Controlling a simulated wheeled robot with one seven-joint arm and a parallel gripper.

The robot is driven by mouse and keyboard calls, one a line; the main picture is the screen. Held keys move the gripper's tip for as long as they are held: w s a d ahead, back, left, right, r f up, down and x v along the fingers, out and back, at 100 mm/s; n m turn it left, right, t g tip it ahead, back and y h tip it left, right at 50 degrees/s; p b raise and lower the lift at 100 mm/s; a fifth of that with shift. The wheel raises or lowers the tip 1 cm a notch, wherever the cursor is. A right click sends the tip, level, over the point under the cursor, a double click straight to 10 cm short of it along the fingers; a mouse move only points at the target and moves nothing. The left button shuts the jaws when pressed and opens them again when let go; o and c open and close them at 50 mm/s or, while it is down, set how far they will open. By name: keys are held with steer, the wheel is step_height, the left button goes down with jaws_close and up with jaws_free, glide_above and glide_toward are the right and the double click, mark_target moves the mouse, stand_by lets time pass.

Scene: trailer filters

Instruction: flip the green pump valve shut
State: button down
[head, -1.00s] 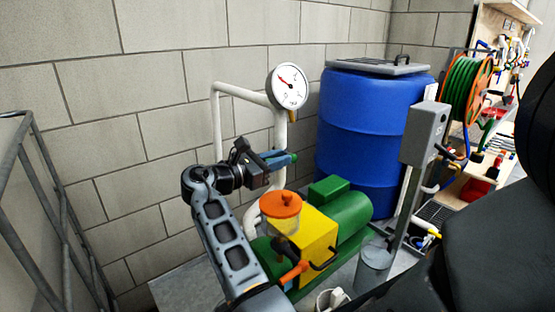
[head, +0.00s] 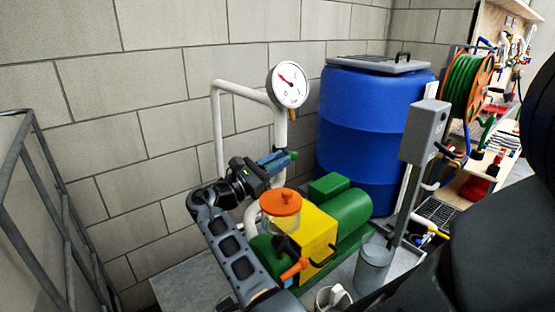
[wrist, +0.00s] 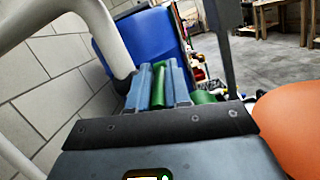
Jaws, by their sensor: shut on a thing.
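The green valve handle (wrist: 159,88) lies between the two blue fingers of my gripper (wrist: 160,85) in the wrist view. In the head view my gripper (head: 277,161) is at the white pipe below the gauge, shut on the handle, whose green end (head: 293,155) sticks out past the fingertips. The handle points to the right, away from the white pipe (wrist: 112,40). The valve body where the handle joins the pipe is hidden behind the gripper.
A round gauge (head: 287,86) sits above the gripper. The orange-capped jar (head: 281,203) and the yellow and green pump (head: 318,236) are just below. A blue barrel (head: 368,130) stands behind to the right. A grey control box (head: 423,130) stands further right.

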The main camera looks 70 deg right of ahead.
steer(key=c, duration=1.1)
jaws_free()
steer(key=shift+w, duration=0.1)
steer(key=b+v, duration=0.1)
steer(key=v, duration=0.6)
steer(key=shift+w+a+f, duration=0.1)
steer(key=shift+w+a, duration=0.05)
steer(key=shift+a, duration=0.2)
